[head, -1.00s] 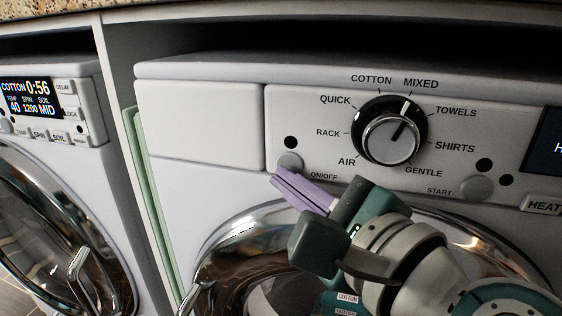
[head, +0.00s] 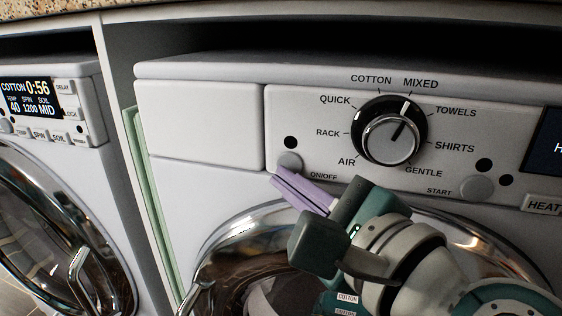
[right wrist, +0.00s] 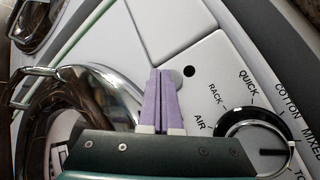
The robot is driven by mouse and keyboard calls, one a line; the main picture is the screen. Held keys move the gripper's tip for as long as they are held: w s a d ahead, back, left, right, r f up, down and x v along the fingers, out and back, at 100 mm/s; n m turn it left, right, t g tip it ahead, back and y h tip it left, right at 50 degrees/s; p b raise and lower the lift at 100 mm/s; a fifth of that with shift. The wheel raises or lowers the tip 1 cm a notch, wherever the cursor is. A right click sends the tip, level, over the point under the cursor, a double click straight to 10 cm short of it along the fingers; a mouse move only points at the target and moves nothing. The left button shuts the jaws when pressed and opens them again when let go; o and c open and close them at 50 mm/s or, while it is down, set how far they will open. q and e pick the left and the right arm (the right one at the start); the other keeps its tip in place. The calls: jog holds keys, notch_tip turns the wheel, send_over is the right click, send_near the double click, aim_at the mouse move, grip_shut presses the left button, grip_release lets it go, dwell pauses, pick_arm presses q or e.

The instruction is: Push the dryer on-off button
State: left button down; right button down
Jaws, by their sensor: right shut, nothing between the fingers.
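The dryer (head: 205,115) is white, with a control panel and a large black and silver dial (head: 391,138). Its round grey on/off button (head: 290,161) sits at the lower left of the panel, under a black dot and above the ON/OFF label. My right gripper (head: 276,180) is shut and empty, its purple fingertips just below and left of the button. In the right wrist view, the fingertips (right wrist: 161,72) lie against or right beside the button (right wrist: 175,77) and hide part of it. I cannot tell whether they touch it. My left gripper is out of view.
A grey START button (head: 476,188) sits at the panel's right. The dryer's chrome door ring (head: 225,232) is below my gripper. A washer (head: 70,160) with a lit display stands at the left. A green panel (head: 150,210) stands in the gap between the machines.

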dwell(0.6)
jog(key=shift+w+d, duration=0.15)
jog(key=shift+w, duration=0.3)
dwell(0.4)
jog(key=shift+s+r, duration=0.1)
jog(key=shift+s, duration=0.35)
